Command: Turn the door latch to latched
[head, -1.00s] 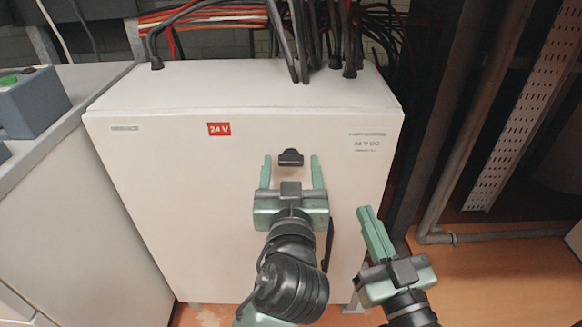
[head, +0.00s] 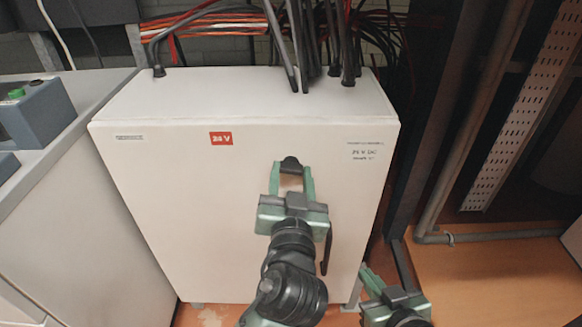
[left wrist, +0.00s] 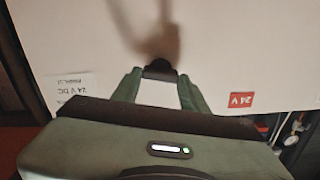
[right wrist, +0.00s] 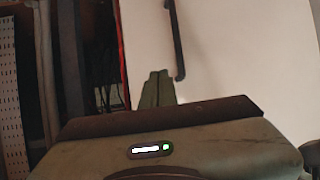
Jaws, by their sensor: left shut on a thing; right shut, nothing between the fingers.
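The door latch (head: 290,163) is a small dark knob on the upper front of the white cabinet door (head: 180,215). My left gripper (head: 291,170) is shut on the latch, with a finger on either side of it. In the left wrist view the latch (left wrist: 159,70) sits between the tips of the two green fingers, which partly cover it. My right gripper (head: 366,272) is shut and empty, low beside the cabinet's right edge. In the right wrist view its closed fingers (right wrist: 157,88) point towards the door's lower part, near a dark handle (right wrist: 174,40).
Black cables (head: 310,45) enter the cabinet top. A red 24 V label (head: 221,138) is on the door. A grey counter with a control box (head: 38,112) stands at the left. A dark post (head: 430,120) and a pipe (head: 470,110) stand at the right.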

